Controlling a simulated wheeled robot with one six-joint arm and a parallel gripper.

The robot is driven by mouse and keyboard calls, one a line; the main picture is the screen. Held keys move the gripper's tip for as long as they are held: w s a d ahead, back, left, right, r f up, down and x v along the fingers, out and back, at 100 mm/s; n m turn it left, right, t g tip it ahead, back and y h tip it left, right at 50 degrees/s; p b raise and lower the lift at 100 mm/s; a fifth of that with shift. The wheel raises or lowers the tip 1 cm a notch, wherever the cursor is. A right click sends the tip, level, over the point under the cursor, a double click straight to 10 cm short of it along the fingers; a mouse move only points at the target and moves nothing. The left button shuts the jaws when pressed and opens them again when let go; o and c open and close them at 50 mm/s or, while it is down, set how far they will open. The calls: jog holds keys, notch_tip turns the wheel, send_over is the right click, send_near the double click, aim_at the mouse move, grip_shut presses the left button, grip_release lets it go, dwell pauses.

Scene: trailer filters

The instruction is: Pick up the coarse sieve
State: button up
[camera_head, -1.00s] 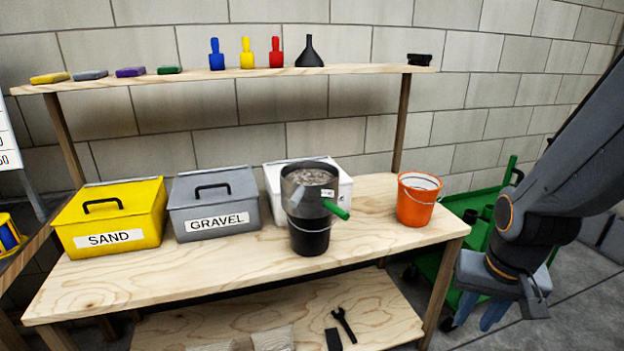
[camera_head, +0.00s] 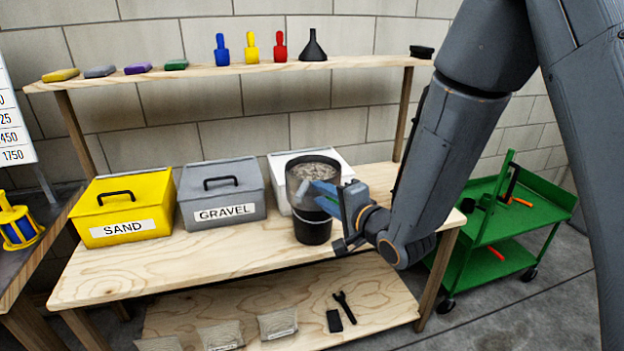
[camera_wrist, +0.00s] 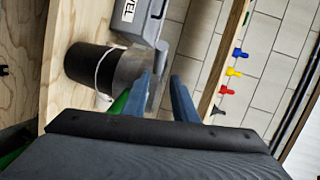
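The sieve (camera_head: 313,165) is a dark grey cylinder holding grey gravel, seated on top of a black bucket (camera_head: 313,228) on the bench. In the wrist view the sieve's grey wall (camera_wrist: 130,66) shows above the black bucket (camera_wrist: 88,68). My gripper (camera_head: 322,193) is at the sieve's right front side.
A yellow SAND box (camera_head: 125,222), a grey GRAVEL box (camera_head: 222,198) and a white box (camera_head: 279,178) stand left of and behind the bucket. A shelf (camera_head: 220,73) runs above. A green cart (camera_head: 520,215) stands right. The bench front left is clear.

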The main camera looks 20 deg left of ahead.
aim_at(307, 187)
jog(key=shift+p+x, duration=1.2)
jog(key=shift+x, duration=2.35)
jog(key=shift+f, duration=0.2)
jog(key=shift+r, duration=0.1)
grip_shut()
